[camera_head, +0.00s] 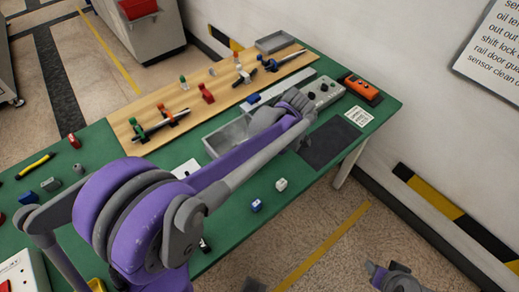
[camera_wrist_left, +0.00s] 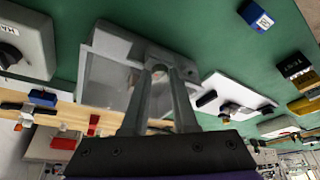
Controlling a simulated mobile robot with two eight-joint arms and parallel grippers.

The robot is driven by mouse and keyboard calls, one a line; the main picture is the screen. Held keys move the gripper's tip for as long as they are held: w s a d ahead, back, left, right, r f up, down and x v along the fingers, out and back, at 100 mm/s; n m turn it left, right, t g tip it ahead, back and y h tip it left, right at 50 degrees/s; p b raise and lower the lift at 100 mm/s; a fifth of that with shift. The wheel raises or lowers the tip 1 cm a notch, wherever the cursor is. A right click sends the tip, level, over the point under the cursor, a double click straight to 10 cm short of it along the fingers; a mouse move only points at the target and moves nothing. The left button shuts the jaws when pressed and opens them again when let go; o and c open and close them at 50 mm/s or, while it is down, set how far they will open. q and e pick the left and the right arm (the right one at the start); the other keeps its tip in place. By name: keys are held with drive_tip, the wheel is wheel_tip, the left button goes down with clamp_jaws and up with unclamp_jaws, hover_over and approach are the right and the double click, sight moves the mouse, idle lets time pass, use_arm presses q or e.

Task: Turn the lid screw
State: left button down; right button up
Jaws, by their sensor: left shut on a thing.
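A grey box (camera_head: 216,142) stands on the green bench, partly hidden behind my left arm. In the left wrist view the box (camera_wrist_left: 103,42) has a pale, see-through-looking top. My left gripper (camera_head: 296,108) is at the box's right end. In the left wrist view its two fingers (camera_wrist_left: 160,74) close on a small round grey piece (camera_wrist_left: 159,69) at the box's edge, which looks like the lid screw. The fingers hide most of it, and its turn cannot be read. My right gripper (camera_head: 388,273) hangs over the floor, away from the bench; its fingers are unclear.
A wooden board (camera_head: 160,101) with several coloured clamps runs along the back. A grey switch box (camera_head: 325,91) and an orange device (camera_head: 362,87) stand at the right. A dark mat (camera_head: 331,144) lies in front. Small blue (camera_head: 257,205) and white (camera_head: 281,184) blocks lie near the front edge.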

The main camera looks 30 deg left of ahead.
use_arm(q)
drive_tip(key=c, duration=0.7)
unclamp_jaws()
drive_tip(key=v, duration=1)
drive_tip(key=shift+d+r+p, duration=0.2)
drive_tip(key=shift+r+p, duration=0.2)
drive_tip(key=shift+s, duration=0.1)
drive_tip(key=s+f+m+t+h, duration=0.1)
drive_tip(key=s+f+m+t, duration=0.1)
drive_tip(key=s+m, duration=0.3)
drive_tip(key=s+d+f+m+t+h+p, duration=0.1)
drive_tip(key=s+f+m+t+h, duration=0.1)
drive_tip(key=s+m, duration=0.4)
drive_tip(key=s+f+m+t+h+p, duration=0.1)
drive_tip(key=s+f+m+t, duration=0.1)
drive_tip(key=s+m, duration=0.3)
drive_tip(key=shift+s+d+f+m, duration=0.1)
drive_tip(key=shift+f+m, duration=0.35)
drive_tip(key=shift+m, duration=0.7)
drive_tip(key=shift+s+d+f+m, duration=0.15)
drive_tip(key=shift+f+m, duration=0.3)
drive_tip(key=shift+m, duration=0.7)
